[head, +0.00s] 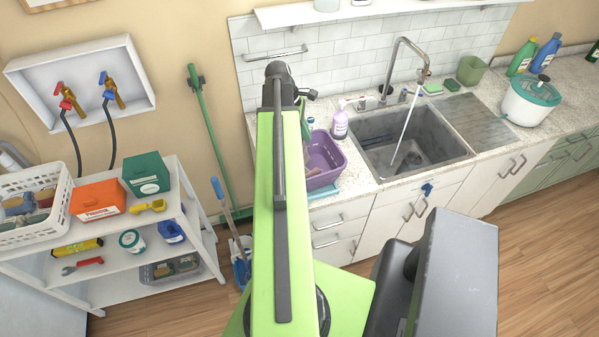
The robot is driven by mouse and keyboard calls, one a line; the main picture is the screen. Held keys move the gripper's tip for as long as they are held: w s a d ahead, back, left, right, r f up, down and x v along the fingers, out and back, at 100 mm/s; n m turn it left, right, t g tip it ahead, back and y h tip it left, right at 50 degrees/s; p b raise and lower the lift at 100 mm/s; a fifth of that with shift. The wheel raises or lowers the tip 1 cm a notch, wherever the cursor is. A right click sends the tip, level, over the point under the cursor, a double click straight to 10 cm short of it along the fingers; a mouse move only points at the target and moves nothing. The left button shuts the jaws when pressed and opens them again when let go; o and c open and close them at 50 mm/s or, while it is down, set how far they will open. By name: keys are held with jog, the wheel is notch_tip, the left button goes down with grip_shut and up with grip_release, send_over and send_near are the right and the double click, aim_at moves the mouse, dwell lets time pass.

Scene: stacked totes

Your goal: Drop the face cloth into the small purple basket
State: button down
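The small purple basket (336,178) stands on the worktop left of the sink, partly hidden behind my green arm. I cannot make out what lies inside it. A flat light-blue item (323,193) shows at the basket's front edge; I cannot tell if it is cloth. I cannot pick out a face cloth for sure. A small blue item (427,189) is at a cabinet handle below the sink, too small to identify. My arm reaches up the middle of the view toward the worktop; my gripper is hidden behind it.
A purple-labelled bottle (340,124) stands behind the basket, near the sink (371,150) with running water. A white shelf unit (112,218) at left holds a white crate (62,207), an orange box (98,201) and a green box (146,174). Wooden floor is clear at right.

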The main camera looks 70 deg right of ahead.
notch_tip(320, 180, down, 4)
jog(key=shift+r+b, duration=0.25)
jog(key=shift+b, duration=0.9)
jog(key=shift+f, duration=0.1)
notch_tip(320, 180, down, 6)
jog(key=b, duration=0.6)
jog(key=shift+d, duration=0.1)
jog(key=c, duration=0.9)
grip_release()
jog(key=shift+c, duration=0.2)
jog(key=shift+o, duration=0.3)
